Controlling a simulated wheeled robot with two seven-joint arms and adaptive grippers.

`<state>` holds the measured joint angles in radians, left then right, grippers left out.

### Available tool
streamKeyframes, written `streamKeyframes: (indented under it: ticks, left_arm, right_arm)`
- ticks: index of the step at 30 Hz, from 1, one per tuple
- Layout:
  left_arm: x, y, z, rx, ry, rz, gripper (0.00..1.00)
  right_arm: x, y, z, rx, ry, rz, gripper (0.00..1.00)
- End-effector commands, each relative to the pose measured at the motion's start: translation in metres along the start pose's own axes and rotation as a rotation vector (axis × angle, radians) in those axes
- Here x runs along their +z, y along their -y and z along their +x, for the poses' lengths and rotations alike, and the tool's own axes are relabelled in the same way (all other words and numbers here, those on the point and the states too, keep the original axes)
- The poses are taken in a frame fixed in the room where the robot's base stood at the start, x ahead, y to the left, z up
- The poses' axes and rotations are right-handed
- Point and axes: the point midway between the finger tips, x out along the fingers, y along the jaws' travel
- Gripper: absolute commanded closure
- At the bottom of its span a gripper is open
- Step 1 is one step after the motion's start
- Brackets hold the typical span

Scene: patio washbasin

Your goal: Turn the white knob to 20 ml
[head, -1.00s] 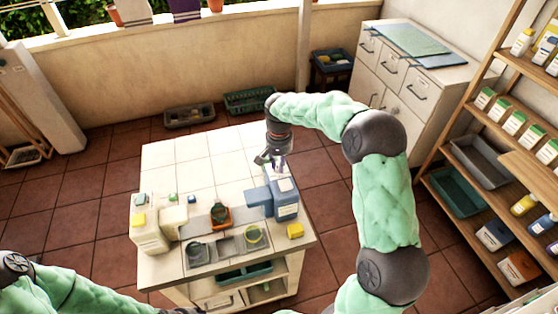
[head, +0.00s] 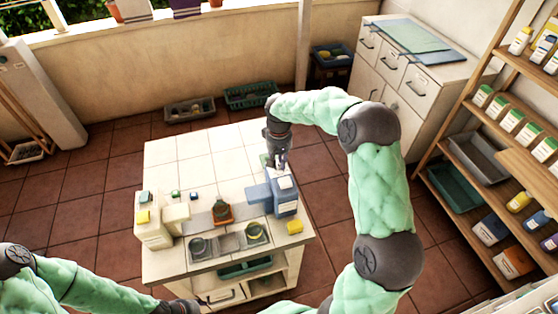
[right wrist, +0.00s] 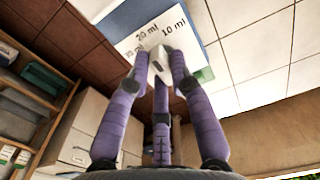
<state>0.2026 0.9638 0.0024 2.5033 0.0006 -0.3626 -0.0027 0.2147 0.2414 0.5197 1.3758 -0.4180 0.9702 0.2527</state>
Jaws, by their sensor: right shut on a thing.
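The white knob (right wrist: 158,62) is on the top plate of a blue dispenser, and the marks "20 ml" and "10 ml" (right wrist: 174,27) are printed beyond it. A third mark to the left is hard to read. My right gripper (right wrist: 158,72) is shut on the knob, with purple fingers around it. Which mark the knob points at, I cannot tell. In the head view my right gripper (head: 276,160) reaches down onto the blue dispenser (head: 286,207) at the right of the white counter. My left arm shows at the bottom left; its gripper is out of view.
The back of the counter is clear. A shelf of bottles stands far right.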

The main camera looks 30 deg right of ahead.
Motion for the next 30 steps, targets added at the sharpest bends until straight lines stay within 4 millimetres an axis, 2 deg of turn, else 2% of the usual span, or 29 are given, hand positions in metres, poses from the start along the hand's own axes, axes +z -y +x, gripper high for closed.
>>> streamKeyframes:
  ticks: [5,6,8,20,26,30]
  left_arm:
    - [0.000,0.000,0.000,0.000,0.000,0.000,0.60]
    - [0.000,0.000,0.000,0.000,0.000,0.000,0.60]
    - [0.000,0.000,0.000,0.000,0.000,0.000,0.60]
    - [0.000,0.000,0.000,0.000,0.000,0.000,0.60]
    - [0.000,0.000,0.000,0.000,0.000,0.000,0.60]
    - [0.000,0.000,0.000,0.000,0.000,0.000,0.60]
  right_arm:
    - [-0.001,0.000,0.000,0.000,-0.002,0.001,1.00]
    - [-0.001,0.000,0.000,0.000,-0.002,0.001,0.69]
    - [-0.001,0.000,0.000,0.000,-0.002,0.001,0.54]
    - [-0.001,0.000,-0.004,0.000,-0.002,0.001,0.54]
    - [-0.001,0.000,-0.030,0.000,-0.004,0.001,0.54]
    - [-0.001,0.000,-0.059,-0.001,-0.005,0.001,0.54]
